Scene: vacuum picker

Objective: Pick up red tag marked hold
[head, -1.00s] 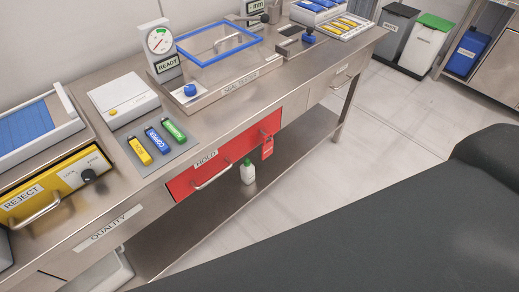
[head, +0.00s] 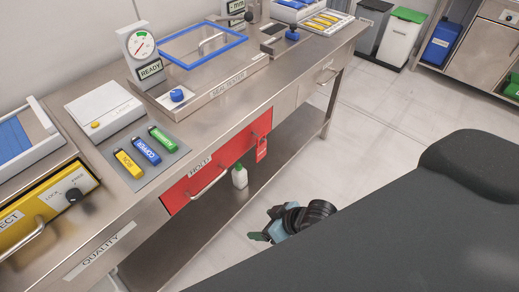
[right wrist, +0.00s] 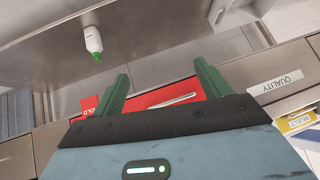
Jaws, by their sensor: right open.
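The red tag (head: 262,148) hangs at the right end of the red drawer marked HOLD (head: 215,170), below the worktop. In the right wrist view, part of the tag (right wrist: 88,103) with white lettering shows just left of the left finger, partly hidden by it. My right gripper (head: 263,226) is in front of the bench, above the floor and apart from the tag. Its green fingers (right wrist: 160,85) are spread with nothing between them, and the red drawer front shows beyond. My left gripper is not in view.
A white bottle with a green cap (head: 239,176) stands on the lower shelf below the drawer. The drawer handle (head: 209,183) sticks out left of the tag. Blue, yellow and green labelled pieces lie on a grey mat (head: 112,158) above. The floor in front is clear.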

